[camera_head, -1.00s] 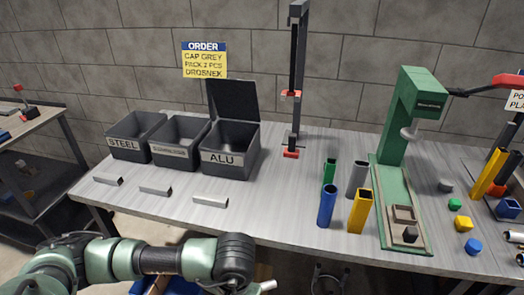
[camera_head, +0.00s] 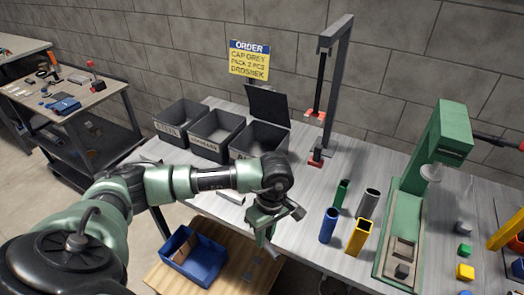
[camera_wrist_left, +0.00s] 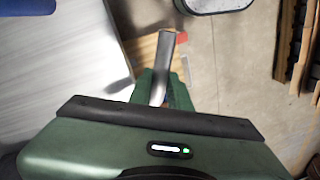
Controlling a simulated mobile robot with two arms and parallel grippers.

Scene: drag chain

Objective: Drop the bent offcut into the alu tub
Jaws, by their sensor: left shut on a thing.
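My left gripper (camera_head: 265,232) hangs low in front of the table's front edge, with its fingers pointing down. In the left wrist view it (camera_wrist_left: 164,88) is shut on a grey metal piece (camera_wrist_left: 166,52), which looks bent and sticks out past the green fingers. I take this piece for the bent offcut; its full shape is partly hidden. The alu tub (camera_head: 240,148) is the rightmost of three dark tubs at the back of the table, its lid standing open. My arm covers its lower front. My right gripper is not in view.
A grey bar (camera_head: 230,198) lies on the table, partly behind my arm. Below stands a wooden surface (camera_head: 160,280) with a blue bin (camera_head: 205,262). Coloured tubes (camera_head: 328,226) and a green press (camera_head: 440,150) stand to the right, a dark post (camera_head: 335,80) behind.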

